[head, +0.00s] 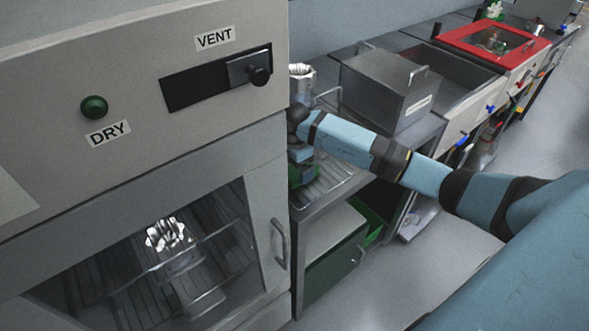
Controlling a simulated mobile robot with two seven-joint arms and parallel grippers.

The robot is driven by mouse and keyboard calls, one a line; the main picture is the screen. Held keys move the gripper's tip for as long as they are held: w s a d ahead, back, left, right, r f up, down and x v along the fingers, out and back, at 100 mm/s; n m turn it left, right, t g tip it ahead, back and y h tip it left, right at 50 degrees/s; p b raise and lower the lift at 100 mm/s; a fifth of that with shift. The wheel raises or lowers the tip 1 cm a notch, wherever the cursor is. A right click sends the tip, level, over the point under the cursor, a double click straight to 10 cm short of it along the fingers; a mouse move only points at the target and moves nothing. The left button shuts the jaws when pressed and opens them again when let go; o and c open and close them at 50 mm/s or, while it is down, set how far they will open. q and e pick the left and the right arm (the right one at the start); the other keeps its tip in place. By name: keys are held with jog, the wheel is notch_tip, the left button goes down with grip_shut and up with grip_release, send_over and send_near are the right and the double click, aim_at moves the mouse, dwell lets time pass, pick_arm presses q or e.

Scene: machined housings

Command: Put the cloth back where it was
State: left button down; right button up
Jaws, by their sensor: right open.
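I cannot make out a cloth for certain. My right arm comes in from the right and reaches to the wire rack (335,182) beside the dryer cabinet. My right gripper (300,156) is open at the rack's left end, partly hidden by the cabinet's edge. A small dark green thing (303,176) shows just below it. I cannot tell what it is or whether the gripper touches it. My left gripper is not in view.
The grey dryer cabinet (130,75) fills the left, with a machined housing (168,235) behind its window. Another housing (300,78) stands behind my gripper. A lidded metal box (385,88) and a red-framed station (492,42) stand farther back. The floor at right is clear.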

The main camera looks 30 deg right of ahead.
aim_at(294, 172)
notch_tip(294, 172, up, 11)
jog(key=b, duration=0.1)
jog(key=shift+f, duration=0.1)
dwell(0.6)
